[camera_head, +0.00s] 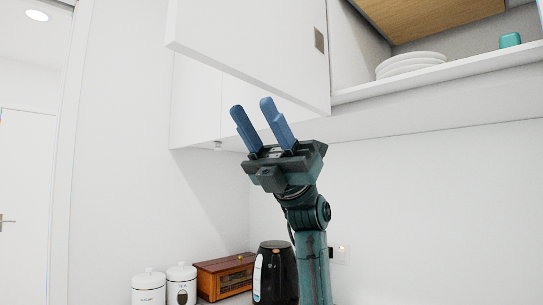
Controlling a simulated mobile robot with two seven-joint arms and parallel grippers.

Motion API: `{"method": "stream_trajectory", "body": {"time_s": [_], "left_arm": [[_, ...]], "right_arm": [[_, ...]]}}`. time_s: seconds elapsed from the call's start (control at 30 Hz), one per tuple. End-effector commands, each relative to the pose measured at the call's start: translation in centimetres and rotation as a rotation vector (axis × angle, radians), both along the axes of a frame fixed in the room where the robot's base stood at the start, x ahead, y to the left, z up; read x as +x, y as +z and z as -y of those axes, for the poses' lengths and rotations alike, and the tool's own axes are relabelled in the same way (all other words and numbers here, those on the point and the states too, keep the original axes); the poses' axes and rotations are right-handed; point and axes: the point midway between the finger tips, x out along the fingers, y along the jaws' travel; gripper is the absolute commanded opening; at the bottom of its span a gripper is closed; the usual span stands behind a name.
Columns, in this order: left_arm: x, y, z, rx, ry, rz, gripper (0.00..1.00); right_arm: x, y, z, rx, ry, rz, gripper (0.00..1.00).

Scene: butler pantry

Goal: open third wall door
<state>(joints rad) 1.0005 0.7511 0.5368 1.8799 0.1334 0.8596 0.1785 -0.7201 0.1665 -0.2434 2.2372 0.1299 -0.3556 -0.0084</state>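A white wall cabinet door (248,42) stands swung open at the top middle, with a small metal plate near its right edge. The cabinet (440,79) right of it is open and shows its shelf. Another white door panel (197,105) is partly hidden behind the open door. I cannot tell whether a finger touches the door.
White plates (410,64) and a teal cup (510,40) stand on the cabinet shelf.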

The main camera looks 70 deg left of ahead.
Motion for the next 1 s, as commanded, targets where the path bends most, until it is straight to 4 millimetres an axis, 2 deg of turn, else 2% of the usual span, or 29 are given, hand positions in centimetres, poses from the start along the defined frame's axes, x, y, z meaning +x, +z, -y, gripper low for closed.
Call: {"method": "stream_trajectory", "body": {"time_s": [0.1,0.3,1.0], "left_arm": [[1.5,-1.9,-1.0,-0.002,-0.001,-0.003,0.38],[2.8,-3.5,-2.0,0.0,0.0,0.0,0.38],[3.0,-3.7,-2.2,0.001,-0.001,0.0,0.38]], "right_arm": [[-0.2,0.0,0.3,-0.002,-0.006,0.019,0.36],[-0.3,0.3,0.8,-0.008,-0.016,0.041,0.36],[-0.5,0.3,0.6,-0.008,-0.009,0.038,0.36]]}}
